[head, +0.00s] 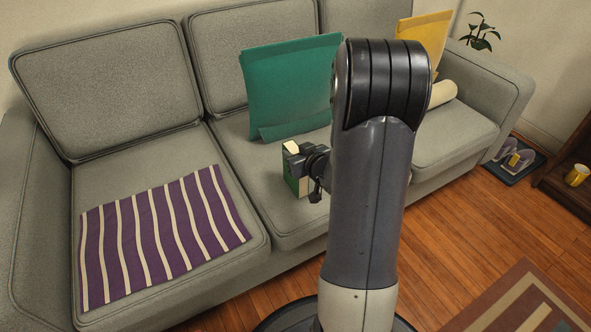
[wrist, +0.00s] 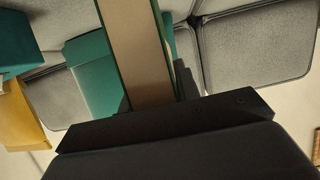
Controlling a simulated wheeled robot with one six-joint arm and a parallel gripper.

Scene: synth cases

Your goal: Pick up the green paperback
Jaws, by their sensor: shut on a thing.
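The green paperback (head: 291,183) shows its green cover and cream page edges over the middle seat in the head view. My gripper (head: 305,161) is shut on it, and my arm hides part of the area to the right. In the wrist view the paperback (wrist: 140,55) stands out from the dark gripper (wrist: 165,122), with pale pages between green covers. I cannot tell whether the book touches the seat.
A teal cushion (head: 290,85) leans on the grey sofa (head: 100,85) behind the book. A purple striped cloth (head: 160,240) lies on the left seat. A yellow cushion (head: 425,40) and a cream roll (head: 442,93) are at right. Slippers (head: 514,160) lie on a floor mat.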

